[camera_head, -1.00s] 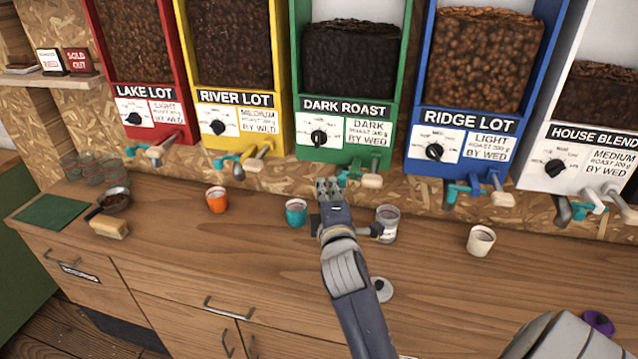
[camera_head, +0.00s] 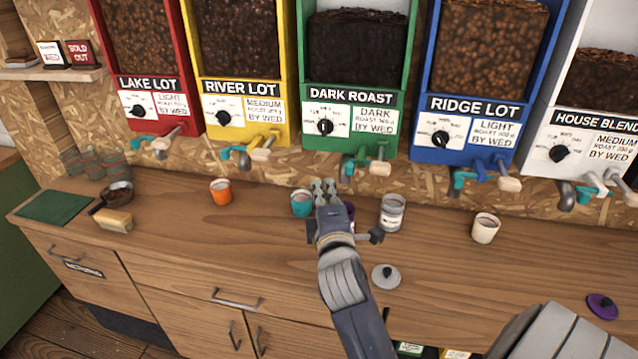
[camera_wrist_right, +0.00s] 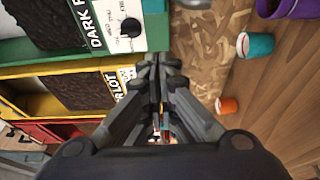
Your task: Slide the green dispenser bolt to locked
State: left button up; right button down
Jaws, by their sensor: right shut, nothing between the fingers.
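The green dispenser (camera_head: 308,90), labelled DARK ROAST, stands in the middle of the row; part of it shows in the wrist view (camera_wrist_right: 153,32). Under it are a teal piece (camera_head: 349,166), a metal spout and a pale knob (camera_head: 380,168); which part is the bolt, and its setting, is too small to tell. My right gripper (camera_head: 323,184) is shut and empty, below and left of these parts, apart from them. In the wrist view its fingers (camera_wrist_right: 160,66) are together. My left gripper is not in view.
Yellow (camera_head: 287,60) and blue (camera_head: 425,135) dispensers flank it. On the counter (camera_head: 270,245) near my gripper are a teal cup (camera_head: 301,204), a purple cup (camera_head: 349,210) partly hidden, a grey jar (camera_head: 392,214) and a lid (camera_head: 386,277). An orange cup (camera_head: 221,192) stands left.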

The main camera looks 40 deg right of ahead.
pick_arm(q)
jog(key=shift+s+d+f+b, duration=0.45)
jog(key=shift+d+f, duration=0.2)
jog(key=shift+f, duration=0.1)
pick_arm(e)
jog(key=v, duration=0.4)
jog(key=shift+w+a, duration=0.2)
